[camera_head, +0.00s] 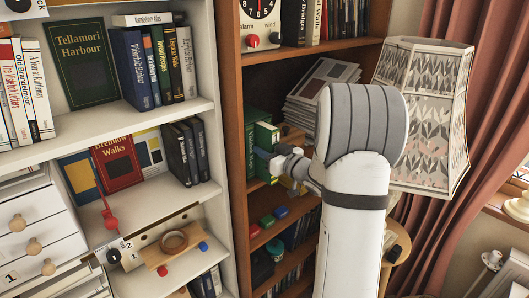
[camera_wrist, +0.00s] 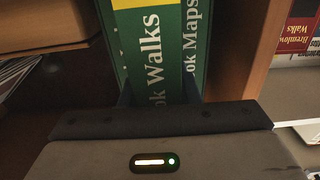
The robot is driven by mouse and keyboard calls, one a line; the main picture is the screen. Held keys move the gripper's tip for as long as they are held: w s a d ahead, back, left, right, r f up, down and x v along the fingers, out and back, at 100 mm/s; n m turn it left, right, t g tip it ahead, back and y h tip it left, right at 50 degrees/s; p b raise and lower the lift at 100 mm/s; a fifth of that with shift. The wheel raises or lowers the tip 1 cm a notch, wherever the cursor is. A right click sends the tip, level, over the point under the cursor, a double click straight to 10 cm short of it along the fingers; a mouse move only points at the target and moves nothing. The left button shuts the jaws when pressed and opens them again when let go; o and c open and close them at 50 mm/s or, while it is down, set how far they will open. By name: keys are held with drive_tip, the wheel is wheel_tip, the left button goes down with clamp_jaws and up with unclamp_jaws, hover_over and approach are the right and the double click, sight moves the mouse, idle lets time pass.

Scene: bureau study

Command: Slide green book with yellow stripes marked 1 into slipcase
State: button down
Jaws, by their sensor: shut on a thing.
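A green book (camera_wrist: 150,55) with white lettering ending in "Walks" and yellow at its far end is between my gripper's fingers (camera_wrist: 157,97) in the wrist view. My gripper is shut on it. A second green spine (camera_wrist: 194,45), lettered "Maps", stands close on its right. A narrow green strip shows on its left; I cannot tell whether it is the slipcase. In the head view my gripper (camera_head: 277,162) is at the left of the brown bookcase's middle shelf, at the green volumes (camera_head: 264,136). No mark 1 shows on the book, and my gripper hides its lower part.
The brown bookcase's upright (camera_head: 230,130) is close left of the green volumes. A paper stack (camera_head: 322,85) lies behind my arm, with a patterned lamp (camera_head: 425,105) to the right. Coloured buttons (camera_head: 267,220) sit below. A white bookcase (camera_head: 85,125) stands left.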

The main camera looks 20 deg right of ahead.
drive_tip(key=shift+r, duration=0.1)
drive_tip(key=c, duration=1.2)
unclamp_jaws()
drive_tip(key=shift+o, duration=0.9)
drive_tip(key=shift+a, duration=0.1)
drive_tip(key=shift+o, duration=0.6)
drive_tip(key=o, duration=0.4)
